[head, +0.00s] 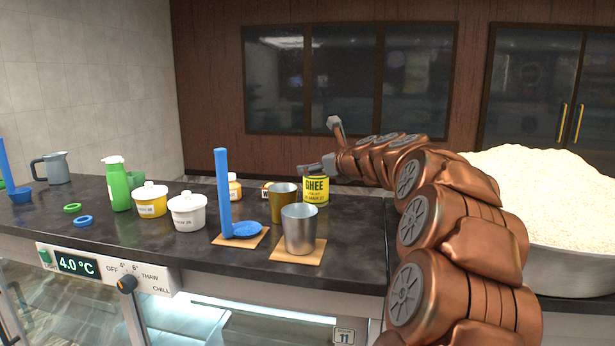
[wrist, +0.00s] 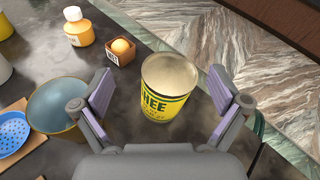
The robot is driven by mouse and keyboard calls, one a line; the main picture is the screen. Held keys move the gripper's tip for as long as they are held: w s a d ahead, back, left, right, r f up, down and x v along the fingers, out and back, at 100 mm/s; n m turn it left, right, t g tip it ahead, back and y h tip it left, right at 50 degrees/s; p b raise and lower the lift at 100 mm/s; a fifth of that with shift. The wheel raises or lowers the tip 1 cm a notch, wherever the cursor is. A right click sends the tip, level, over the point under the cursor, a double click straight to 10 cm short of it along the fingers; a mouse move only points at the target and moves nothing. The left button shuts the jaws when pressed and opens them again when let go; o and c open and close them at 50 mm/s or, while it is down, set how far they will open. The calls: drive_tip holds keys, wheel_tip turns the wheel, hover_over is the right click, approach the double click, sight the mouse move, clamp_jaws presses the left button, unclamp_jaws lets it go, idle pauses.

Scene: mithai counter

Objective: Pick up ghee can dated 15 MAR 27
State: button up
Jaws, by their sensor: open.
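The yellow ghee can (head: 315,191) stands upright on the dark counter, behind the metal cups in the head view. Its label reads GHEE with small print below that I cannot read clearly. In the wrist view the can (wrist: 166,92) stands between my gripper's two fingers, a little beyond their tips, with its pale top and part of the label showing. My gripper (wrist: 160,97) is open, with one finger on each side of the can and gaps visible. In the head view my gripper (head: 328,150) is at the can's top edge, partly hidden by my arm.
A brass cup (head: 283,203) and a steel cup (head: 300,232) stand in front of the can. A small box with a round ball (wrist: 121,50) and an orange bottle (wrist: 78,30) are close by. A blue ladle (head: 224,190) stands left. A heaped bowl (head: 570,257) is at right.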

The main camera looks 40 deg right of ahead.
drive_tip(key=shift+m+y, duration=0.4)
drive_tip(key=shift+m, duration=0.3)
drive_tip(key=shift+w+d+f+p, duration=0.45)
drive_tip(key=shift+w+f, duration=0.15)
drive_tip(key=shift+w, duration=0.35)
drive_tip(key=shift+w+d+f+p, duration=0.3)
drive_tip(key=shift+w+d+f, duration=0.3)
drive_tip(key=shift+w, duration=0.3)
drive_tip(key=shift+w+d+f+p, duration=0.4)
drive_tip(key=shift+w+f, duration=0.25)
drive_tip(key=shift+w, duration=0.3)
drive_tip(key=shift+a, duration=0.1)
drive_tip(key=c, duration=1.7)
drive_tip(key=shift+r, duration=0.1)
wheel_tip(320, 180, up, 18)
drive_tip(key=shift+f+p, duration=0.1)
drive_tip(key=shift+p, duration=0.6)
